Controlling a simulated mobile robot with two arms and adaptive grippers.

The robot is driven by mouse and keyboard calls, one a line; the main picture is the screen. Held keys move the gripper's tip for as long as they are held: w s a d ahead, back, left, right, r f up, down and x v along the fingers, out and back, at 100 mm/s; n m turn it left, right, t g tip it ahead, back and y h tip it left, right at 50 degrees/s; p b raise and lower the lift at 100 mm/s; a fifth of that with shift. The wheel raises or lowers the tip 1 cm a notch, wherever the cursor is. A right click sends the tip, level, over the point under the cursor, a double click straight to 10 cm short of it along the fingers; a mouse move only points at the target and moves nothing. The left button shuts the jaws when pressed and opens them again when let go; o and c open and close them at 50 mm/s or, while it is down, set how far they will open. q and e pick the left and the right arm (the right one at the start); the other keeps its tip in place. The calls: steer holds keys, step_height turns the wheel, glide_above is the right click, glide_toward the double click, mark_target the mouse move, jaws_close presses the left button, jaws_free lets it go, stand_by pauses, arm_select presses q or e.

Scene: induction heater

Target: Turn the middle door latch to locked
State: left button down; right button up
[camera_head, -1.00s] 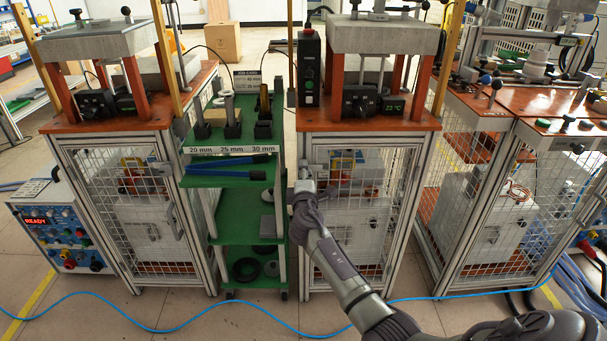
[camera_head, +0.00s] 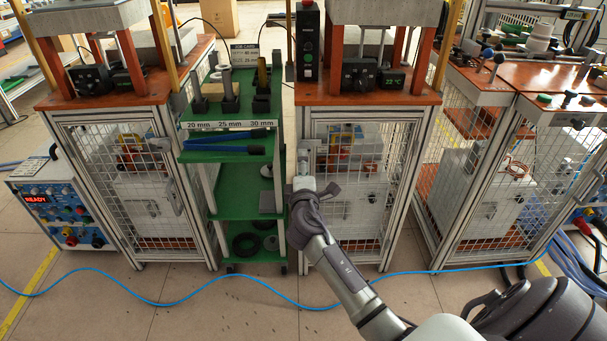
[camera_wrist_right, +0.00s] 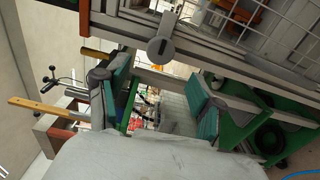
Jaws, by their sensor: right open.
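The middle door latch (camera_wrist_right: 160,50) is a grey rounded knob with a short lever on the door frame, in the upper middle of the right wrist view. In the head view, the latch area (camera_head: 305,157) is on the left post of the middle cabinet, just above my right gripper (camera_head: 315,190). In the wrist view, my right gripper (camera_wrist_right: 160,98) has its two teal-padded fingers wide apart with nothing between them. The latch appears just beyond the gap, apart from both pads. Its exact angle is hard to tell. My left gripper is out of view.
The middle mesh door (camera_head: 350,185) is in its frame. A green shelf cart (camera_head: 235,205) with blue-handled tools stands close to its left. The left cabinet (camera_head: 135,190) and right cabinet (camera_head: 490,195) flank them. A blue cable (camera_head: 160,302) crosses the floor.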

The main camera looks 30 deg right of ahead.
steer(key=shift+v, duration=1.8)
